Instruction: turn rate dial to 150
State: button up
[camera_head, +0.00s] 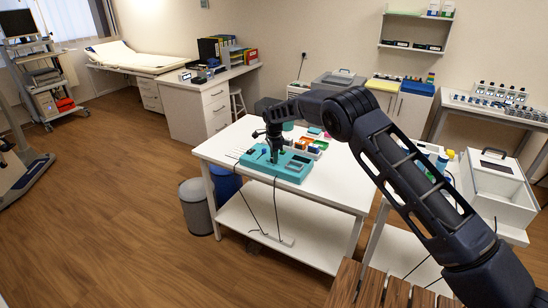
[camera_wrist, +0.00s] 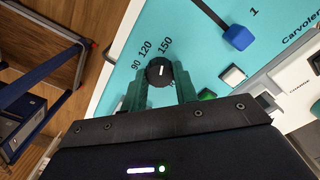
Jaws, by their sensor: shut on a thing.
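The teal device (camera_head: 291,172) sits on the white table, and its teal panel (camera_wrist: 195,35) fills much of the wrist view. The rate dial (camera_wrist: 159,71) is a round black knob with a short white mark. The printed numbers 90, 120 and 150 run along its upper side in the wrist view. The mark lies roughly in line with 150, but its exact setting is hard to tell. My gripper (camera_head: 273,154) reaches down onto the device, with its two teal fingers shut on either side of the dial. The dial is hidden in the head view.
A blue lever knob (camera_wrist: 238,37), a white button (camera_wrist: 232,76) and a green button (camera_wrist: 207,95) are close to the dial. Coloured trays (camera_head: 313,148) stand behind the device. Cables hang over the table's front edge. The table's right front is clear.

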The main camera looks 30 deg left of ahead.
jog(key=o, duration=1)
jog(key=shift+r, duration=0.1)
notch_tip(320, 180, up, 11)
jog(key=shift+f, duration=0.15)
dwell(0.3)
